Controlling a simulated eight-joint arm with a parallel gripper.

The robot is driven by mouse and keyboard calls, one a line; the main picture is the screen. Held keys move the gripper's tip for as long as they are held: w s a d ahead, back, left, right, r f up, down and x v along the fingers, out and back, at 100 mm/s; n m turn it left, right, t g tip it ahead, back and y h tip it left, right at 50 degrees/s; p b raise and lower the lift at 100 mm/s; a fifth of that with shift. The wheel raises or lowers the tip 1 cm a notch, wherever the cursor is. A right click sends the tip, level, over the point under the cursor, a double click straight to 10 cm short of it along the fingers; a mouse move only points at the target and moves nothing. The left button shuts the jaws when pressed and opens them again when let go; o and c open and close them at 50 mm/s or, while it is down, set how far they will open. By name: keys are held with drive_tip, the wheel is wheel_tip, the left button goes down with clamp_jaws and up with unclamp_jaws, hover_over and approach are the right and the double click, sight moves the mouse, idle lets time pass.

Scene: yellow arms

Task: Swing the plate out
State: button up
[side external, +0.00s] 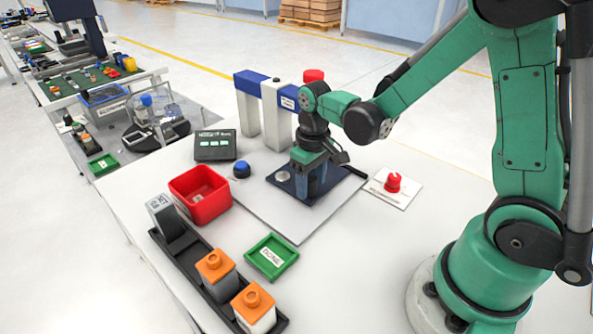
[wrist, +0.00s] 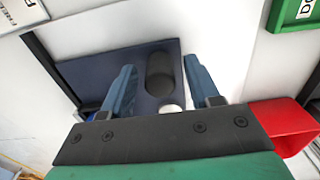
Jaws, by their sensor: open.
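The disc also shows in the side view (side external: 282,176). My gripper (side external: 309,190) is over the plate, pointing down, with its blue fingers open. In the wrist view my gripper (wrist: 159,68) has one finger on each side of the post. I cannot tell whether the fingers touch it.
A red bin (side external: 200,194), a blue button (side external: 241,169) and a grey control box (side external: 214,145) are to the left. A green tray (side external: 272,256) lies in front. A red knob (side external: 392,182) is to the right. The stand (side external: 275,115) rises behind.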

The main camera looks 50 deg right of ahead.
drive_tip(key=c, duration=0.7)
drive_tip(key=shift+o, duration=0.2)
drive_tip(key=shift+a, duration=0.1)
drive_tip(key=shift+w+a, duration=0.15)
drive_tip(key=shift+a, duration=0.75)
